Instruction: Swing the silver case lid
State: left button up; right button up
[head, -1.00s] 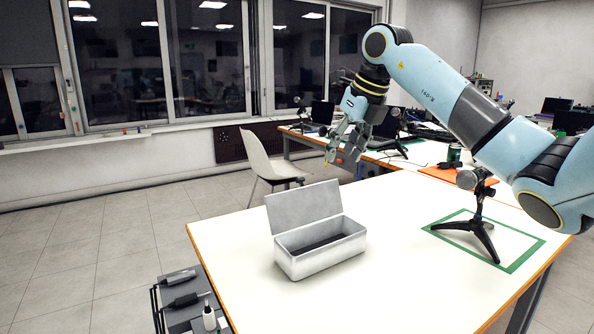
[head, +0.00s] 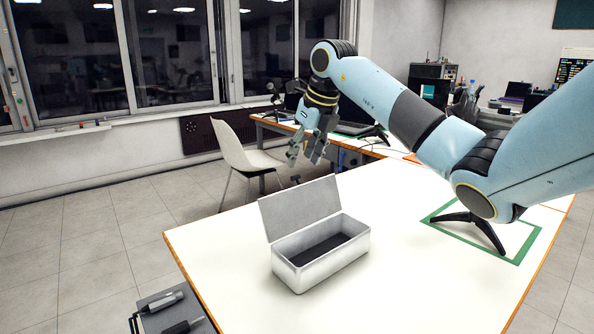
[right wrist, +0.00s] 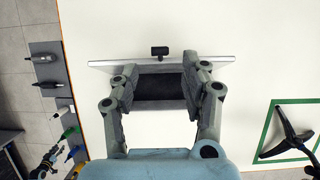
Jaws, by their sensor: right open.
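The silver case (head: 322,265) stands on the white table with its lid (head: 300,207) raised, leaning back, and its dark interior showing. My right gripper (head: 307,160) is open and empty, pointing down, above and beyond the top edge of the lid, apart from it in the head view. In the right wrist view the gripper (right wrist: 160,70) has its two fingers spread on either side of the dark case interior (right wrist: 160,88). The lid (right wrist: 105,66) shows there as a thin pale strip, partly covered by the fingers. My left gripper is not in view.
A black tripod stand (head: 480,226) stands inside a green taped outline on the right of the table. A grey tool holder (head: 165,310) is at the front left edge. A white chair (head: 240,150) is behind the table. The tabletop around the case is clear.

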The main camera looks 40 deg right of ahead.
aim_at(297, 176)
jog(key=x, duration=0.4)
jog(key=shift+w+f, duration=0.1)
jog(key=shift+f, duration=0.25)
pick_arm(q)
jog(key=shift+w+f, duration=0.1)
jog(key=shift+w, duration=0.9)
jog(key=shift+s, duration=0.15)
pick_arm(e)
jog(key=shift+c, duration=0.4)
jog(key=shift+c, duration=1.3)
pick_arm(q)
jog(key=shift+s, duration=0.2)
pick_arm(e)
grip_shut()
jog(key=shift+d, duration=0.1)
